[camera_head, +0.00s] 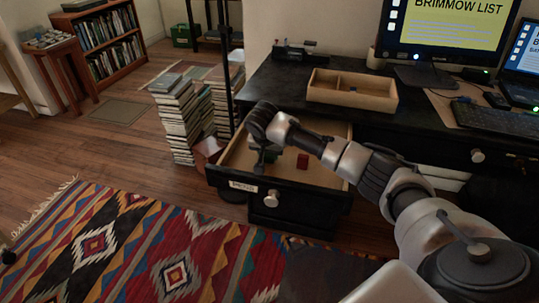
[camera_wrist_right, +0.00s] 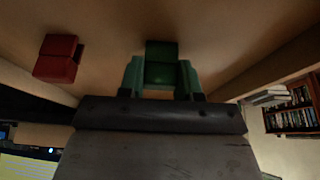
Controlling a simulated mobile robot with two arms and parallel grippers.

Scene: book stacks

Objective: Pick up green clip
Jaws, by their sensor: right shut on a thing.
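The green clip (camera_wrist_right: 162,66) shows in the right wrist view, between the two fingers of my right gripper (camera_wrist_right: 162,80), which is shut on it. In the head view my right gripper (camera_head: 263,160) is down inside the open drawer (camera_head: 232,157), near its left side. There the arm and gripper mostly hide the clip. A red clip (camera_head: 302,161) lies on the drawer floor to the right of the gripper. It also shows in the right wrist view (camera_wrist_right: 58,58), at the left, apart from the gripper. My left gripper is not in view.
The drawer's walls and labelled front surround the gripper. Above is the black desk with a wooden tray (camera_head: 352,92), a monitor (camera_head: 445,30) and a keyboard (camera_head: 497,120). Book stacks (camera_head: 178,118) stand left of the drawer. A patterned rug (camera_head: 130,250) covers the floor in front.

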